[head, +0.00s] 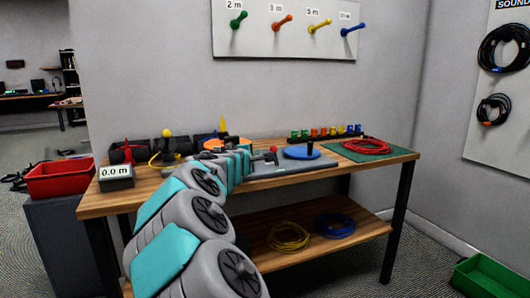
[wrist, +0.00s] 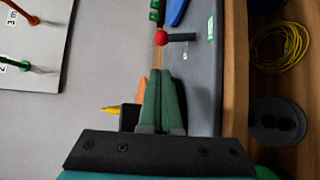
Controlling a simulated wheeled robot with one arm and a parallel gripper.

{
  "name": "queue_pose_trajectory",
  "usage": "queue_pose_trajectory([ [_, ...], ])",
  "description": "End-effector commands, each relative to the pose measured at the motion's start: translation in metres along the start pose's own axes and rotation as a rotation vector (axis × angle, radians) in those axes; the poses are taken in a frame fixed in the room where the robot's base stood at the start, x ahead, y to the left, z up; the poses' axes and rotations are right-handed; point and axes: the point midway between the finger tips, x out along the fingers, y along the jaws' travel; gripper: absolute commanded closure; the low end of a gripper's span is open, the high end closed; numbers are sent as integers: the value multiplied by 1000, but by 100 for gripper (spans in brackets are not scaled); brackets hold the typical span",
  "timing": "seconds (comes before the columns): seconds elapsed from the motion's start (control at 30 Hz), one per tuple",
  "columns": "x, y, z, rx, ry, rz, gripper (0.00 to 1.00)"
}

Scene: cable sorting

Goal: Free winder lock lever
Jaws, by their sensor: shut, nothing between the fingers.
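The lock lever is a dark rod with a red ball knob (head: 273,149), standing up from the grey winder base (head: 292,165) beside a blue disc (head: 301,153). In the wrist view the red knob (wrist: 161,38) and its dark rod (wrist: 182,37) lie just beyond my fingertips. My gripper (wrist: 164,72) has its green fingers shut together with nothing between them. The tips look apart from the knob, with a small gap. In the head view my arm hides most of the gripper and part of an orange disc (head: 213,143).
A 0.0 m display (head: 116,177) and red bin (head: 61,178) are at the left. A row of coloured connectors (head: 326,132) stands behind the winder. A red cable lies on the green mat (head: 391,152). Coloured pegs (head: 281,23) are on the wall board. Cables lie on the lower shelf.

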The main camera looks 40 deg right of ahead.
Motion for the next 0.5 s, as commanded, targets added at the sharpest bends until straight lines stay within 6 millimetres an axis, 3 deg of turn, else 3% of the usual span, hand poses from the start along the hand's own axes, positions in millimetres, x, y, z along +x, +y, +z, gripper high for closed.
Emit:
queue_pose_trajectory([
  [0.17,11,0,1,1,-2,-2,100],
  [0.5,60,-2,2,3,-3,-5,100],
])
